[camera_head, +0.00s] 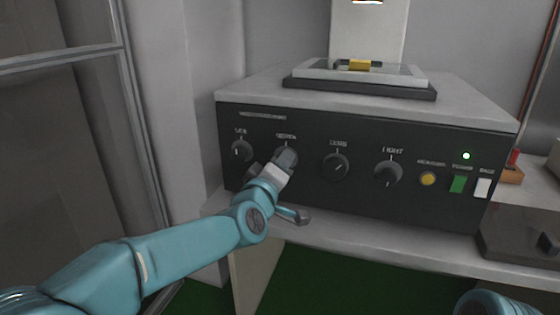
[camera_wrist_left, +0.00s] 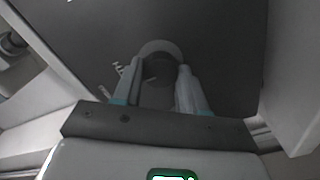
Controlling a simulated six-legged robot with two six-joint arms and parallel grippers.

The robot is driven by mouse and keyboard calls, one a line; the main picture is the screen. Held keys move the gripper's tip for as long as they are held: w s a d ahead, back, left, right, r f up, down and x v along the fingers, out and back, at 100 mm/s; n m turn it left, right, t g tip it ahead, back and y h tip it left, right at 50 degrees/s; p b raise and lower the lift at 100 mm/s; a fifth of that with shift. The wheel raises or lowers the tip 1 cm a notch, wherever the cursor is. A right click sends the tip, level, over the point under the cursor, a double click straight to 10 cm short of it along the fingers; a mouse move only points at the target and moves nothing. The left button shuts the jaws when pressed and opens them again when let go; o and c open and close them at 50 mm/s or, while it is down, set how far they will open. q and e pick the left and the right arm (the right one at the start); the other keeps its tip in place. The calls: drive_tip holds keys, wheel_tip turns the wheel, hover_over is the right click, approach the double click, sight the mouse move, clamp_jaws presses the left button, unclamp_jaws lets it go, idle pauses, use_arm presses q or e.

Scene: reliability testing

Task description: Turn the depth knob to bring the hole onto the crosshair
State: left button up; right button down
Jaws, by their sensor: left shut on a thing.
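The dark machine's front panel (camera_head: 310,190) carries a row of round knobs. My left gripper (camera_head: 284,160) is at the second knob from the left, under a small label that is too blurred to read surely. In the left wrist view this dark knob (camera_wrist_left: 158,68) sits between the two fingers of my left gripper (camera_wrist_left: 158,88), which are shut on it. A small yellow piece (camera_head: 360,64) lies on the stage (camera_head: 312,71) on top of the machine. I cannot see a hole or a crosshair.
Other knobs are the leftmost (camera_head: 241,150), the third (camera_head: 336,166) and the light knob (camera_head: 389,173).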

use_arm(q)
drive_tip(key=shift+f+m+p, duration=0.1)
drive_tip(key=shift+m+p, duration=4)
drive_tip(key=shift+m, duration=7.6)
drive_tip(key=o, duration=1.1)
drive_tip(key=shift+c, duration=0.2)
drive_tip(key=v, duration=1.6)
drive_tip(key=shift+s, duration=0.25)
